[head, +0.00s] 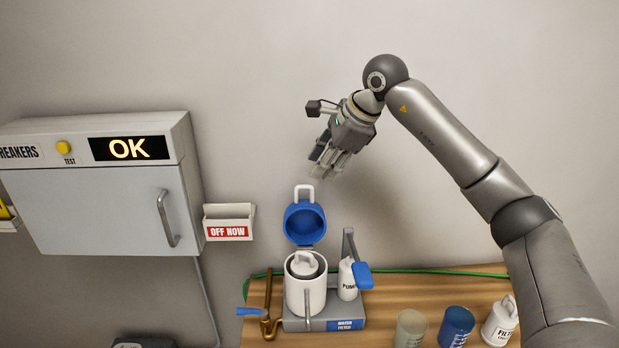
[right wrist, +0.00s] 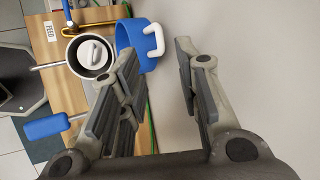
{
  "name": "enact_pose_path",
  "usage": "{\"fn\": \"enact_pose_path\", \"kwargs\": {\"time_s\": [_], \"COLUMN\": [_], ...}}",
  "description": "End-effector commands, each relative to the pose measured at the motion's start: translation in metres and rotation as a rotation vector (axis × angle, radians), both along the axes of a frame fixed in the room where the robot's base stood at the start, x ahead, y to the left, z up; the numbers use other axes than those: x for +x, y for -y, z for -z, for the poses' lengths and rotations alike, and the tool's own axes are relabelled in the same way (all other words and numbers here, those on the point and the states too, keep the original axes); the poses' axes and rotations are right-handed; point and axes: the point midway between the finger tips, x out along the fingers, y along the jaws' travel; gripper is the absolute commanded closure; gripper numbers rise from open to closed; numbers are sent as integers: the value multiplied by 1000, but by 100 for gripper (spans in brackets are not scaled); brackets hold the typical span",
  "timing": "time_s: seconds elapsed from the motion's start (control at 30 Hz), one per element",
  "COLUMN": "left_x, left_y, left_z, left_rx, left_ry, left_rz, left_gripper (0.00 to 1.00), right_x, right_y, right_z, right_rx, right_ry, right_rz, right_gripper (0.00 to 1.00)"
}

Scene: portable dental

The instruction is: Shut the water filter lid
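The water filter (head: 304,290) is a white canister on a grey base at the left end of the wooden table. A white cartridge with a loop handle sits inside it. Its blue lid (head: 304,222) stands open, hinged up at the back, with a white handle (head: 304,194) on top. The right wrist view also shows the blue lid (right wrist: 128,38) and its white handle (right wrist: 154,42). My right gripper (head: 325,172) is above and slightly right of the lid, apart from it. Its fingers are spread with nothing between them. My left gripper does not show.
A pump with a blue lever (head: 362,275) stands right of the canister. A brass pipe with a blue handle (head: 250,311) is on the left. Several containers stand at the table's right. A breaker box (head: 100,205) hangs on the left wall. Wall space around my gripper is clear.

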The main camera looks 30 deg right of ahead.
Motion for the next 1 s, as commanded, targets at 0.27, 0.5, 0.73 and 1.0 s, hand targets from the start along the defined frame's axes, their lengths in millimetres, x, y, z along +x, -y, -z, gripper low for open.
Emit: {"fn": "enact_pose_path", "kwargs": {"time_s": [0.27,0.5,0.73,1.0], "left_x": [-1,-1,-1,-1], "left_y": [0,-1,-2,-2], "left_z": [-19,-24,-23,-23], "left_rx": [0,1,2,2], "left_ry": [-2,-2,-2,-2], "left_rz": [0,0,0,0], "left_gripper": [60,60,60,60], "right_x": [25,35,36,36], "right_y": [-11,-15,-15,-15], "right_z": [42,59,61,61], "right_rx": [2,2,2,2], "right_ry": [-3,0,1,2], "right_rz": [-2,-1,-1,-1], "right_gripper": [69,69,69,97]}}
